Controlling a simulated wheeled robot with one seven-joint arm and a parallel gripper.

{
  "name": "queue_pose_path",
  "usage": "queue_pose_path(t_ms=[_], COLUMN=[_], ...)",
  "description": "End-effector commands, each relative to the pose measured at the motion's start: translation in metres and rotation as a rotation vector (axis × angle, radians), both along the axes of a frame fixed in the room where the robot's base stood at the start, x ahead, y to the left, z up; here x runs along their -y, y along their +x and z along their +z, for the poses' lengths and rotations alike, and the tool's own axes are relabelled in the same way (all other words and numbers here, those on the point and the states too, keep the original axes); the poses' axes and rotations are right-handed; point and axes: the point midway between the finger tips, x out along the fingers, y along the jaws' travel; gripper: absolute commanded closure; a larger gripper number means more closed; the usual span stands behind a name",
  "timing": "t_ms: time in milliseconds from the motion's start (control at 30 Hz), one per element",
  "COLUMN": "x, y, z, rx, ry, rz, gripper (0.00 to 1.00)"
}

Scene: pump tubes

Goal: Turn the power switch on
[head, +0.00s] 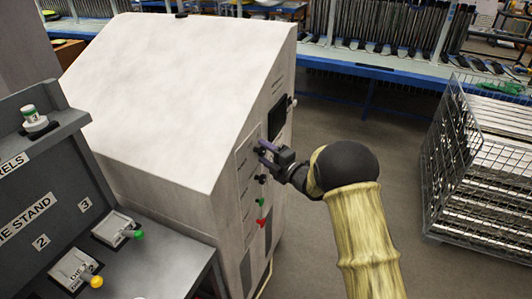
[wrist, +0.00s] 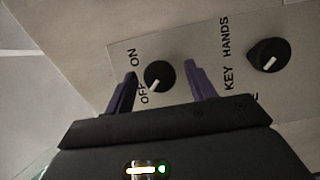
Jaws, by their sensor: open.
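The power switch (wrist: 159,75) is a round black knob with a white pointer line, between the labels ON and OFF in the wrist view. Its pointer slants toward the OFF label. My gripper (wrist: 160,80) is open, with one purple finger on each side of this knob. I cannot tell whether the fingers touch it. In the head view my gripper (head: 268,152) is at the panel on the side of the pale cabinet (head: 190,80), and it hides the knob there.
A second black knob (wrist: 268,55) sits to the right, by the label HANDS. Below my gripper the panel carries a green button (head: 260,201) and a red button (head: 261,222). A grey console (head: 150,260) stands at left; a wire cage (head: 480,170) stands at right.

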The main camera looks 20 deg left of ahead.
Motion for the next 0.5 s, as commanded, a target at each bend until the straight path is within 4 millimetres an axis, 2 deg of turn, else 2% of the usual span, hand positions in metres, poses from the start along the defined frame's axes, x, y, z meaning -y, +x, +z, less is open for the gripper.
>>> queue_pose_path(t_ms=[133, 167, 367, 500], x=[0.0003, 0.0003, 0.0005, 0.0007], y=[-0.0001, 0.0, -0.0001, -0.0002], z=[-0.0003, -0.0003, -0.0003, -0.0004], rx=[0.0, 0.0, 0.0, -0.001], ry=[0.0, 0.0, -0.001, 0.0], rz=[0.0, 0.0, 0.0, 0.0], gripper=[0.45, 0.49, 0.88, 0.88])
